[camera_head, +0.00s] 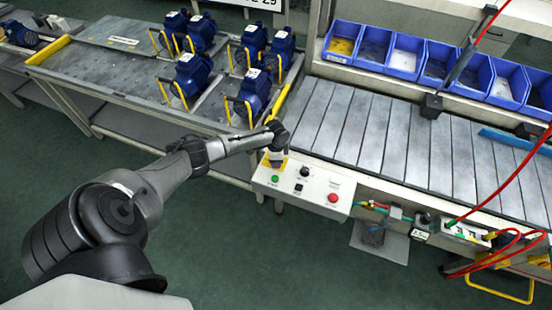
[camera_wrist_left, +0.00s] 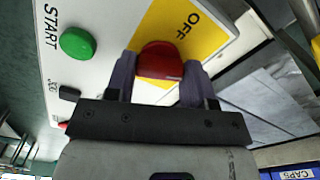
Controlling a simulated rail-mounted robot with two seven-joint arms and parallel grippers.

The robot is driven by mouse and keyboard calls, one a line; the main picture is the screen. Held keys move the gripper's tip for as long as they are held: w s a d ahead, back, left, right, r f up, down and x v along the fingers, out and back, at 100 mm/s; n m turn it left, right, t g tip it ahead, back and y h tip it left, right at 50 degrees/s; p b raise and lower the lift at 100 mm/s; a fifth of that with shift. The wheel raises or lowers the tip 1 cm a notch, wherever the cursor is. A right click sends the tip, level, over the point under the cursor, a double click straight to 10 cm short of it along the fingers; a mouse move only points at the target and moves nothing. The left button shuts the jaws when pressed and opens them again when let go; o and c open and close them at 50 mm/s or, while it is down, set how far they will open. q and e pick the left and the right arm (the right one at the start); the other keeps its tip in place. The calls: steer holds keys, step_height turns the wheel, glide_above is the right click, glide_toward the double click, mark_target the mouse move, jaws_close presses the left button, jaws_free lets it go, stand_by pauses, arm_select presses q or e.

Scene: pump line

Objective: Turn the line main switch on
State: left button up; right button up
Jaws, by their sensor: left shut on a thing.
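The main switch has a red knob (camera_wrist_left: 160,60) on a yellow plate (camera_wrist_left: 196,28) marked OFF, seen close up in the left wrist view. In the head view its yellow plate (camera_head: 270,164) lies at the left end of the white control panel (camera_head: 315,180), with the knob mostly hidden by my gripper. My left gripper (camera_head: 276,146) reaches down over the switch. In the left wrist view its two fingers (camera_wrist_left: 158,74) stand on either side of the red knob, shut on it. My right gripper is in neither view.
A green START button (camera_wrist_left: 76,42) sits beside the switch. A red button (camera_head: 333,198) and black controls (camera_head: 304,172) share the panel. Blue pumps (camera_head: 192,72) stand on the left bench. A slatted conveyor (camera_head: 400,140) and blue bins (camera_head: 405,55) lie to the right.

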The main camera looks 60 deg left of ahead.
arm_select(q)
steer(key=m, duration=0.3)
steer(key=shift+m, duration=0.7)
steer(key=o, duration=0.9)
steer(key=shift+r, duration=0.5)
step_height(320, 180, up, 13)
steer(key=shift+f+p, duration=0.1)
steer(key=shift+p, duration=0.6)
